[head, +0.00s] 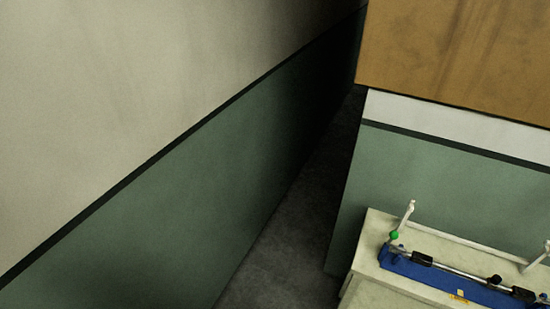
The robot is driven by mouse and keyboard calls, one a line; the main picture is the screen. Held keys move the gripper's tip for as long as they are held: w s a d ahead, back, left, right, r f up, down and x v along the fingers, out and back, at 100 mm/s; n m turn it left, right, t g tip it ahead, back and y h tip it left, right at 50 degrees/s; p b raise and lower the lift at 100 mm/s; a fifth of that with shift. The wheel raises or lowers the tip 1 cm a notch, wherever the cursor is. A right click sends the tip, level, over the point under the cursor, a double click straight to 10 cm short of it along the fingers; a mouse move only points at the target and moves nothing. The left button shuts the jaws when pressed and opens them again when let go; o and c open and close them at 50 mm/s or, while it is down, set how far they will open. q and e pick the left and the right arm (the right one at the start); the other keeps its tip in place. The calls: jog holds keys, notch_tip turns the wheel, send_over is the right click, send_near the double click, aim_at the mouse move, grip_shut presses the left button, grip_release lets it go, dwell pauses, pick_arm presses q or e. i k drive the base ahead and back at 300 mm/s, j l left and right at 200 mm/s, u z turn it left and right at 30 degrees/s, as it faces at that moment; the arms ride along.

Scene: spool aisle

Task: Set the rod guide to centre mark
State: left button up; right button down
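A blue fixture (395,264) lies along a pale bench at the lower right, partly cut off by the picture edge. A silver rod (455,271) runs along it. A black block (422,259) sits on the rod near its left end, and further dark parts (494,280) sit to the right. I cannot tell which part is the rod guide. A green ball (394,236) is at the fixture's left end. A small yellow label (459,295) is on the blue base; I cannot tell whether it is the centre mark. Neither gripper is in view.
The pale bench (372,235) stands against a green and white wall (440,170), with a white rail (450,237) behind the fixture. A brown panel (450,45) hangs above. A long wall (150,210) fills the left. A dark, narrow floor passage (290,255) lies between.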

aim_at(493, 283)
jog(key=z, duration=2.05)
